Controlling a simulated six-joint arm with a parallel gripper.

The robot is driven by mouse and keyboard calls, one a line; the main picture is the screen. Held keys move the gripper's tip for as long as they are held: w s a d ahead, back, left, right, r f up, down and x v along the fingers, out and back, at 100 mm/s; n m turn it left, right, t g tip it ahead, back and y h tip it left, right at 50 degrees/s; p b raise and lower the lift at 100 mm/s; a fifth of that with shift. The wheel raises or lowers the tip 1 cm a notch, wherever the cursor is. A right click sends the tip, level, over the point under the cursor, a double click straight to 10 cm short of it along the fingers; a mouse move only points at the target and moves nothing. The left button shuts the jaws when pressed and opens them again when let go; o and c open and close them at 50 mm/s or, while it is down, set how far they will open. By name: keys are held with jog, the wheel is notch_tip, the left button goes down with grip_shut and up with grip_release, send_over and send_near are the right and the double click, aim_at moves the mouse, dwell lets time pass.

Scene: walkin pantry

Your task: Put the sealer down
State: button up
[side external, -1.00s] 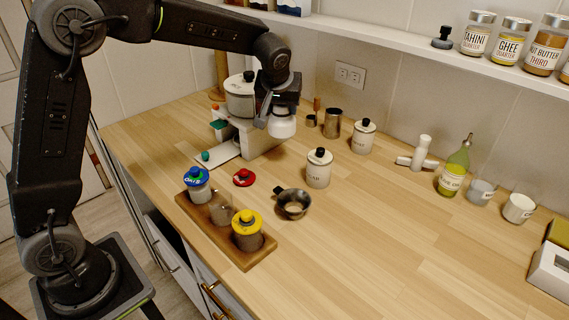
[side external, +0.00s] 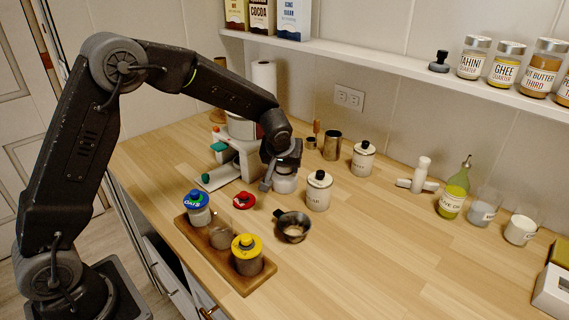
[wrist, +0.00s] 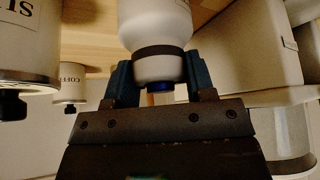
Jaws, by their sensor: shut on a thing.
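My gripper (side external: 283,168) is low over the counter, pointing down and shut on the sealer (side external: 285,184), a white rounded body. In the wrist view the sealer (wrist: 156,35) has a dark band and a blue end, and sits between the two fingers of my gripper (wrist: 156,82). It is upright, just left of a white canister (side external: 319,191). I cannot tell whether its base touches the wooden counter (side external: 370,250).
A white machine (side external: 248,158) stands close on the left. A small dark pan (side external: 292,226), a red lid (side external: 243,201) and a wooden tray (side external: 258,280) with jars are in front. Another canister (side external: 362,160) is behind right. The front-right counter is clear.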

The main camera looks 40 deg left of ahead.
jog(key=shift+f, duration=0.1)
jog(key=o, duration=1.1)
jog(key=shift+s+r, duration=0.1)
jog(key=shift+r, duration=0.25)
jog(key=v, duration=1.1)
jog(key=s+r+m+h, duration=0.1)
jog(key=s+r+m, duration=0.35)
jog(key=s, duration=0.85)
jog(key=s+d+m+h, duration=0.2)
jog(key=s, duration=1.2)
jog(key=shift+s+t, duration=0.2)
jog(key=shift+t, duration=0.1)
